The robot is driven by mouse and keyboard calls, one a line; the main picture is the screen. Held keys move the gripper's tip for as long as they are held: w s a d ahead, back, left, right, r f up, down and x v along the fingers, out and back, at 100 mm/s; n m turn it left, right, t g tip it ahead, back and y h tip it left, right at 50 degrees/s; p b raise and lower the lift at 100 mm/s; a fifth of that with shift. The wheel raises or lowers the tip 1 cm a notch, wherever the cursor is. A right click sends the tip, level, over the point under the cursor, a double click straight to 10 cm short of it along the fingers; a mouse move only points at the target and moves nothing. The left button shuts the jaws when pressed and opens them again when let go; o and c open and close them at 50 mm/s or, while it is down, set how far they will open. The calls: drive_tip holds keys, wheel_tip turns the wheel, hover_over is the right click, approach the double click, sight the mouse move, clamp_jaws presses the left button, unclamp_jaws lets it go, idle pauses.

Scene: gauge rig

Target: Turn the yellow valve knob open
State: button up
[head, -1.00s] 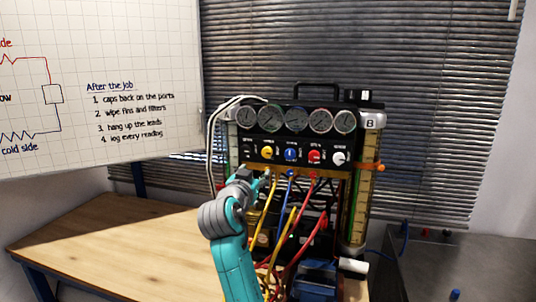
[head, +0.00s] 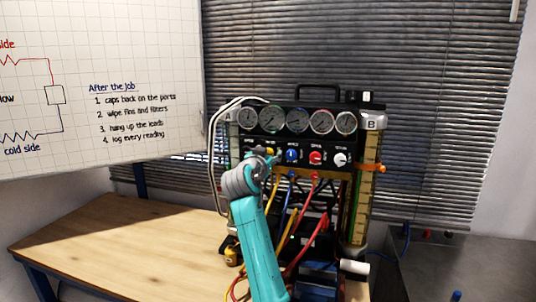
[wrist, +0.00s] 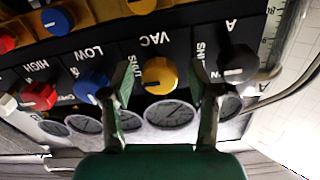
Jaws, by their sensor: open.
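The yellow valve knob (wrist: 160,76) sits on the black panel under the word VAC, with its pointer mark showing in the wrist view. My gripper (wrist: 161,82) is open, with one green finger on each side of the knob. Gaps show between the fingers and the knob; I cannot tell how far the fingertips are from the panel. In the head view, my gripper (head: 267,157) is at the panel, and my wrist and gripper hide most of the yellow knob (head: 271,151).
A blue knob (wrist: 91,84) is close beside one finger and a black knob (wrist: 236,66) beside the other. A red knob (head: 316,157) and a white knob (head: 340,159) lie farther right. A row of gauges (head: 297,119) is above; several coloured hoses (head: 291,222) hang below.

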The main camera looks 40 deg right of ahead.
drive_tip(key=shift+w+d, duration=0.15)
clamp_jaws()
